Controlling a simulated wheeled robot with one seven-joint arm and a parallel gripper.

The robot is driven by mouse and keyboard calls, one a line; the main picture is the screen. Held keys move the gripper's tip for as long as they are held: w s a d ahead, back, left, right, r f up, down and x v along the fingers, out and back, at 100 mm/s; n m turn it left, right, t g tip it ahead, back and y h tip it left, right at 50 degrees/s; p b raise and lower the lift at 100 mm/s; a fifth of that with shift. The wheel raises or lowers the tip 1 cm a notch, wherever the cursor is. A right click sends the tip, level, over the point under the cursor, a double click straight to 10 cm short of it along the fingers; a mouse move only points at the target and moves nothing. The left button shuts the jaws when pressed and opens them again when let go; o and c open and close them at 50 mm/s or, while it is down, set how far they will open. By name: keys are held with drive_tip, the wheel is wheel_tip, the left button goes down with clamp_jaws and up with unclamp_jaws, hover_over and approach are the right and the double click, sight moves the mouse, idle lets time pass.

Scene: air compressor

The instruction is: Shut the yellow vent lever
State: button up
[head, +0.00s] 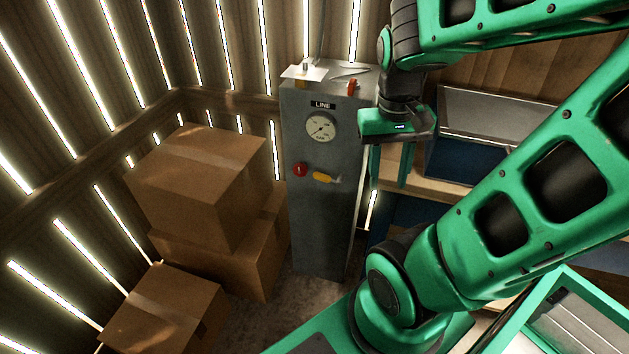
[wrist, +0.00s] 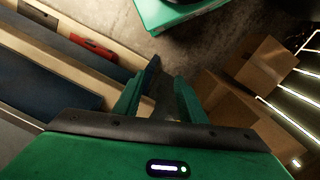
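The yellow vent lever (head: 322,176) is on the front of the grey compressor cabinet (head: 318,225), below the gauge (head: 320,127) marked LINE. It lies nearly level, pointing right. A red knob (head: 299,169) is just left of it. My gripper (head: 391,180) hangs fingers-down to the right of the cabinet, apart from the lever. In the wrist view my gripper (wrist: 160,100) shows two separated green fingers with nothing between them. The lever is not visible in the wrist view.
Cardboard boxes (head: 195,185) are stacked left of the cabinet. A wooden bench (head: 425,190) with a blue-grey bin (head: 465,160) stands to the right. Papers (head: 303,72) and a red-handled item (head: 351,88) lie on the cabinet top. Floor before the cabinet looks clear.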

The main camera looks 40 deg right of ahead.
drive_tip(key=w+f+g+h, duration=0.2)
drive_tip(key=w+f+h, duration=0.1)
drive_tip(key=w+f, duration=0.4)
drive_tip(key=n+t+h, duration=0.7)
drive_tip(key=n+h, duration=0.2)
drive_tip(key=h, duration=0.2)
approach(318, 178)
drive_tip(key=x, duration=0.9)
drive_tip(key=shift+d+f, duration=0.1)
clamp_jaws()
drive_tip(key=shift+a, duration=0.3)
